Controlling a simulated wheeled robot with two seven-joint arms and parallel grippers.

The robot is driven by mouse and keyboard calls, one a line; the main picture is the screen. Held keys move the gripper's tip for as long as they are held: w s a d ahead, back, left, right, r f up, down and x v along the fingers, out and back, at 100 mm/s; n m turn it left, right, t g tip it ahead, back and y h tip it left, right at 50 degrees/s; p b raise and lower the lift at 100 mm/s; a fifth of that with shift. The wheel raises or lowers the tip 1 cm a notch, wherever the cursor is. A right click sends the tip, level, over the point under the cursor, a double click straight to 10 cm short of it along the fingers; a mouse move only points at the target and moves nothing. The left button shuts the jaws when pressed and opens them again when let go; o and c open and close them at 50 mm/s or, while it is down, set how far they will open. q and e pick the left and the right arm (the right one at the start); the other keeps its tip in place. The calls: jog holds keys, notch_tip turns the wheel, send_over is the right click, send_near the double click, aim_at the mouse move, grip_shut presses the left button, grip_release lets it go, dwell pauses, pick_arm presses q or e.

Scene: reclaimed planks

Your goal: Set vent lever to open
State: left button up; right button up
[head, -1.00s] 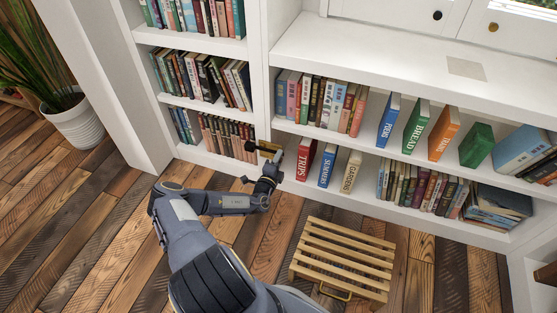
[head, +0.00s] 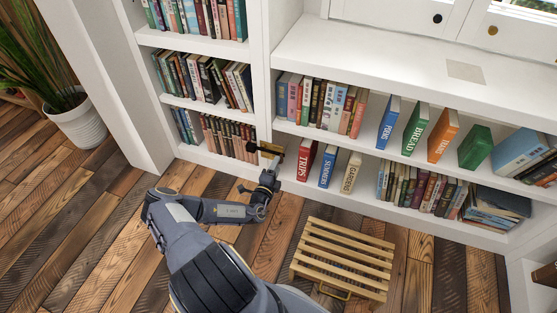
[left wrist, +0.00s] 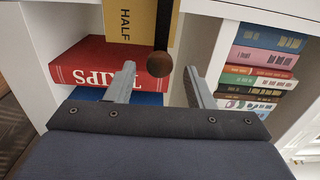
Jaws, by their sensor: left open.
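The vent lever's yellow plate (head: 270,148) is on the upright between the bookcase sections. In the left wrist view the plate (left wrist: 134,20) carries the word HALF, turned sideways. A dark lever bar lies along its edge and ends in a round brown knob (left wrist: 159,64). The lever's other marks are out of view, so I cannot tell its setting. My left gripper (left wrist: 160,74) is open and empty. Its fingertips are to either side of the knob in the picture; I see no contact. In the head view the left gripper (head: 266,182) is just below the plate. My right gripper is not in view.
A red TRIPS book (head: 305,160) stands on the shelf close to my gripper, with a blue SUMMERS book (head: 327,166) beside it. A slatted wooden stool (head: 342,258) is on the plank floor at the lower right. A potted plant (head: 80,122) stands at the left.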

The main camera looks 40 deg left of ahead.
pick_arm(q)
jog(key=shift+p+v, duration=0.4)
jog(key=shift+v, duration=1.55)
